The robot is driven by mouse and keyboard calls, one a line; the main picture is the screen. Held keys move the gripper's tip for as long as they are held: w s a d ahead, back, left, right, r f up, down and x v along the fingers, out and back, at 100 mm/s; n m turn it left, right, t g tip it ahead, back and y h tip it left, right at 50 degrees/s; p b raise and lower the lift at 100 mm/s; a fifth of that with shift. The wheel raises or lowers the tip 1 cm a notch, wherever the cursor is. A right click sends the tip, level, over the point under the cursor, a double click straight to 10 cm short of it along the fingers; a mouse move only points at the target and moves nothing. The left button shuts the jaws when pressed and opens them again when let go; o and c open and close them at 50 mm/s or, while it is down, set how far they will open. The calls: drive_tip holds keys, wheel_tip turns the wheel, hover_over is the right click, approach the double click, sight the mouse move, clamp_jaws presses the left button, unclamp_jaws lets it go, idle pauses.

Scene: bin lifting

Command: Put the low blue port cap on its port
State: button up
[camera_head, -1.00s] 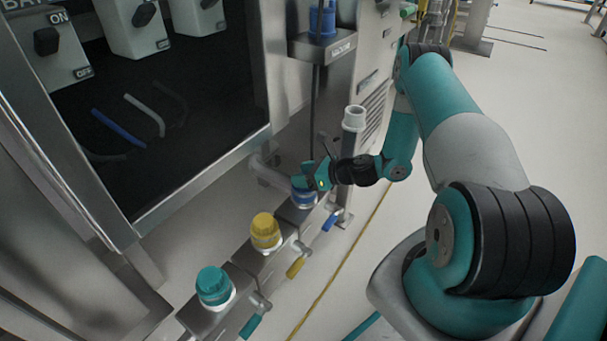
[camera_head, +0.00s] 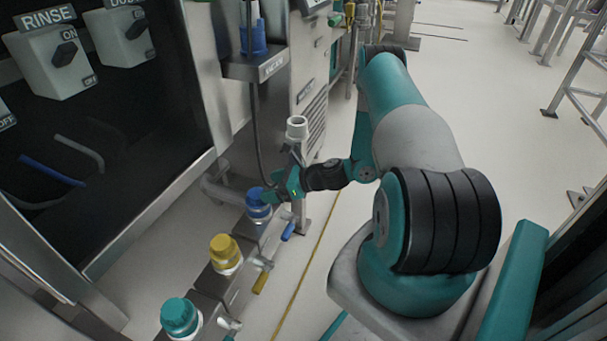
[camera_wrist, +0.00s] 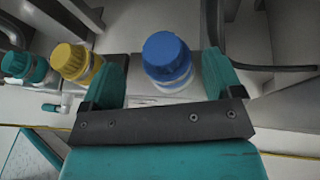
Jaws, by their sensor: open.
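The low blue cap (camera_head: 258,204) sits upright on a white port at the far end of the low row. In the wrist view the same blue cap (camera_wrist: 165,56) shows whole, with the white port collar beneath it. My gripper (camera_head: 271,195) is at the right side of the cap, with its arm reaching in from the right. In the wrist view my gripper (camera_wrist: 163,72) is open, one finger to each side of the cap, with gaps visible between fingers and cap. Whether the cap is fully seated cannot be told.
A yellow cap (camera_head: 224,250) and a teal cap (camera_head: 180,315) sit on nearer ports in the row. Valve handles, one blue (camera_head: 288,231), stick out to the right. A white pipe (camera_head: 297,128) stands behind my gripper. A steel cabinet flanks the left; floor is clear right.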

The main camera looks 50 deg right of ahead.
drive_tip(key=p+v, duration=0.3)
drive_tip(key=v, duration=0.8)
drive_tip(key=shift+s, duration=0.2)
drive_tip(key=shift+r, duration=0.15)
drive_tip(key=w+a+r+n+g+y+p, duration=0.1)
drive_tip(key=w+a+r+n+g, duration=0.2)
drive_tip(key=a+r+n+g, duration=1.2)
drive_tip(key=s+a+r+n+t+h, duration=0.4)
drive_tip(key=s+a+r+n, duration=1.45)
drive_tip(key=n, duration=0.45)
wheel_tip(320, 180, up, 38)
drive_tip(key=p, duration=3.9)
drive_tip(key=shift+w+d, duration=0.4)
